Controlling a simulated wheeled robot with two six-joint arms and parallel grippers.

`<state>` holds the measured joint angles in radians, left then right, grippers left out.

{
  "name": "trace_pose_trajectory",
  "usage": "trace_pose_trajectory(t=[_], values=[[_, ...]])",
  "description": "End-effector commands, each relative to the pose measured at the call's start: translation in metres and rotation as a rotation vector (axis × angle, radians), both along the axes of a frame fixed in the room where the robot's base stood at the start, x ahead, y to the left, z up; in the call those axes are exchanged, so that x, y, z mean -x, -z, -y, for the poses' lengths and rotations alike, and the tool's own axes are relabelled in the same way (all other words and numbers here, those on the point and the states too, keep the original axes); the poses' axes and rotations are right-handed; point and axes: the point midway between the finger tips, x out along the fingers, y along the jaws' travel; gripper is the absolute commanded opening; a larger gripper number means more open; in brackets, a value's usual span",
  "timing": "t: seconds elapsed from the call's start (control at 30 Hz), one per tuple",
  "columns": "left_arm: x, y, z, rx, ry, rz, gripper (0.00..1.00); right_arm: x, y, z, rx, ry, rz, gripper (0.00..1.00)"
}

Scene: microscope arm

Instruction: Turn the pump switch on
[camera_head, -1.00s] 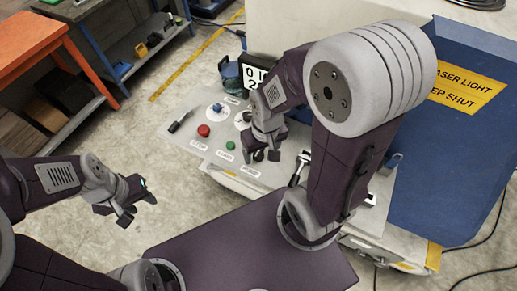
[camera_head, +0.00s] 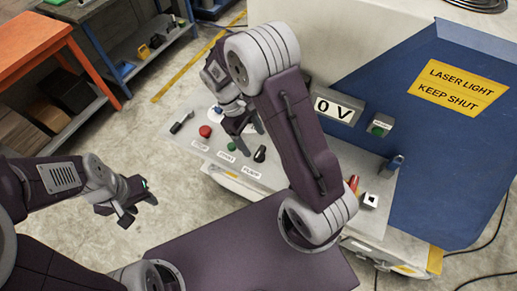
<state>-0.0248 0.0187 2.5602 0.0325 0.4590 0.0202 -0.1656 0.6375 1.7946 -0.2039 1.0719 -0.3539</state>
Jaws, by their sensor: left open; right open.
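The pump switch (camera_head: 260,153) is a black knob on the grey control panel (camera_head: 185,147), just above a white label that seems to read PUMP (camera_head: 251,171). My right gripper (camera_head: 241,131) is open and empty over the panel, just above and left of the knob in the picture. It appears apart from the knob, though its height over the panel is hard to tell. My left gripper (camera_head: 128,211) is open and empty over the floor, left of the panel. My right arm hides part of the panel's middle and back.
A red button (camera_head: 205,131), a green button (camera_head: 231,147) and a black lever (camera_head: 181,123) are near the knob. A 0 V display (camera_head: 335,110) stands behind my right arm. A blue cover (camera_head: 440,150) is at right, an orange table (camera_head: 30,42) at far left.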

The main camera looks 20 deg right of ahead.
Motion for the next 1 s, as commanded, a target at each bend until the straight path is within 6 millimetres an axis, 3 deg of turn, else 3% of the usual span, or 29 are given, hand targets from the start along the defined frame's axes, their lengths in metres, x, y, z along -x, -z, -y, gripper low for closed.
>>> trace_pose_trajectory(t=[0.1, 0.3, 0.6, 0.63, 0.83, 0.87, 1.0], values=[[0.0, -0.003, 0.0, 0.0, 0.0, 0.0, 0.42, 0.009, 0.023, 0.007, 0.002, 0.002, -0.005, 0.76], [0.0, -0.005, 0.0, 0.0, 0.0, 0.0, 0.42, 0.017, 0.05, 0.013, 0.0, 0.001, -0.001, 0.76], [0.0, -0.005, 0.0, 0.0, 0.0, 0.0, 0.42, 0.018, 0.056, 0.014, -0.001, 0.002, 0.002, 0.76], [0.0, -0.005, 0.0, 0.0, 0.0, 0.0, 0.42, 0.018, 0.055, 0.014, -0.001, 0.002, 0.002, 0.74], [0.0, -0.005, 0.0, 0.0, 0.0, 0.0, 0.42, 0.018, 0.055, 0.014, -0.001, 0.002, 0.002, 0.18], [0.0, -0.005, 0.0, 0.0, 0.0, 0.0, 0.42, 0.018, 0.055, 0.014, -0.001, 0.002, 0.002, 0.14], [0.0, -0.006, 0.0, 0.0, 0.0, 0.0, 0.42, 0.018, 0.055, 0.014, 0.0, 0.008, 0.002, 0.14]])
